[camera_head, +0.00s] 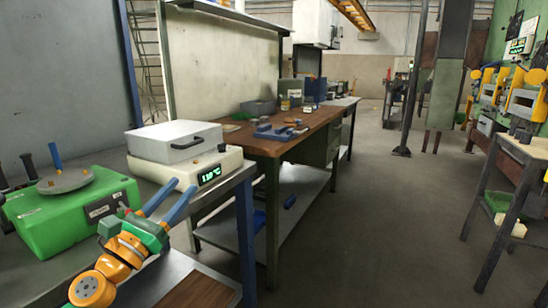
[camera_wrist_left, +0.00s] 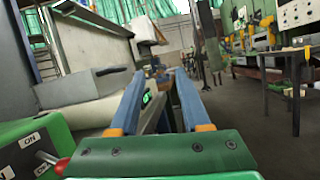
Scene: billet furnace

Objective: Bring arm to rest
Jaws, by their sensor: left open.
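My left gripper (camera_head: 171,202) has two blue fingers on a green body and an orange arm. In the head view it is at the lower left, in front of the white box-shaped device with a green display (camera_head: 211,175). Its fingers are apart with nothing between them. In the left wrist view the open fingers (camera_wrist_left: 183,97) point away toward the workbench and the aisle. My right gripper does not show in either view.
A green box (camera_head: 65,222) with a round metal plate stands left of the gripper. A grey lidded case (camera_head: 174,142) sits on the white device. A wooden-topped workbench (camera_head: 290,140) with small tools stands beyond. The floor aisle (camera_head: 390,220) at right is clear.

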